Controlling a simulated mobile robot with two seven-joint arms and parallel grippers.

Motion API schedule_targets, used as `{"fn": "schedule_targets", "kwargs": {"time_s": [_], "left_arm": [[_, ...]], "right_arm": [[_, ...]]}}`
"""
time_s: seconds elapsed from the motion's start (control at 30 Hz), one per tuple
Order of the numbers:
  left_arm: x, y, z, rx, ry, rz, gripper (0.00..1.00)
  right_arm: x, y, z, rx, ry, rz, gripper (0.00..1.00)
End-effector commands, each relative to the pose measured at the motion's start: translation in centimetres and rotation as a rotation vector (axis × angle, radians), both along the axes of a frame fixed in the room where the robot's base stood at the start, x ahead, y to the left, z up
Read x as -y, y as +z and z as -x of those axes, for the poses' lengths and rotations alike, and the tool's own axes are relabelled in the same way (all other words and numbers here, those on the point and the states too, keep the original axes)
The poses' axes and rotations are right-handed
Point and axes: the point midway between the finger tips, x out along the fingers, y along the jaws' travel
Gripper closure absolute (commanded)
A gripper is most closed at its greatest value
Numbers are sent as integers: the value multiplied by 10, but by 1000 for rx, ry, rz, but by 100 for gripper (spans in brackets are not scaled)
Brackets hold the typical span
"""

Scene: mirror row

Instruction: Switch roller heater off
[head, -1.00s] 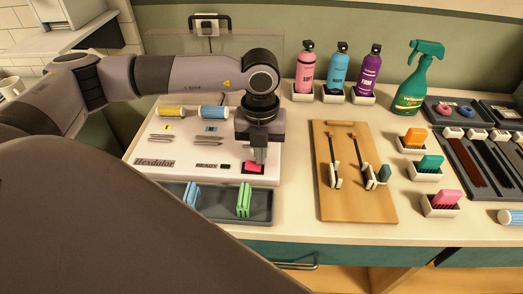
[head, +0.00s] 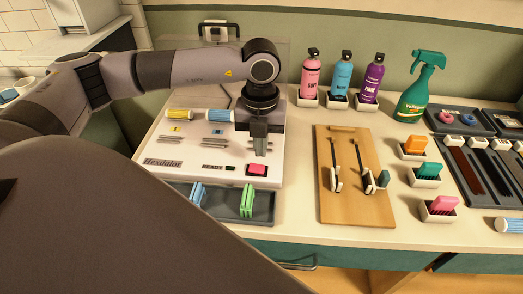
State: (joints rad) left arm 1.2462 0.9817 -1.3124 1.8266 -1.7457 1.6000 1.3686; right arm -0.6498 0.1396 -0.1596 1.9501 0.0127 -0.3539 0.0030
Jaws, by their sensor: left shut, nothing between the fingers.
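The roller heater (head: 166,151) is a pale box labelled Hexdalor on the left of the counter. On it show a yellow roller (head: 178,115), a blue roller (head: 220,116) and the word READY by a small dark indicator (head: 230,168). A pink-red switch (head: 257,169) in a dark frame is at its front right. My left gripper (head: 260,152) points down, shut and empty, just above and behind the switch, with a small gap visible. The arm hides part of the heater's back right. My right gripper is not in view.
A dark tray (head: 225,207) with blue and green clips lies along the heater's front. A wooden board (head: 358,205) with two tools stands right. Pink, blue and purple bottles (head: 341,76) and a green spray bottle (head: 414,97) stand behind. Clear counter lies between heater and board.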

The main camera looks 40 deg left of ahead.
Motion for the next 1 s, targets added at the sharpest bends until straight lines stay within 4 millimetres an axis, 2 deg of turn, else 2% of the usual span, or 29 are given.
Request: {"fn": "schedule_targets", "kwargs": {"time_s": [0.07,0.3,0.5,0.7,1.0], "left_arm": [[-4,13,-3,0,2,0,100],[4,64,-10,6,-1,1,100],[9,97,-12,3,0,1,100],[11,109,-13,0,0,0,100],[10,109,-13,-1,0,-1,100]], "right_arm": [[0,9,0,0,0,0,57],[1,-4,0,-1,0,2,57],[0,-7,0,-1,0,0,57],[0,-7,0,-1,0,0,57],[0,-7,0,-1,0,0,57]]}}
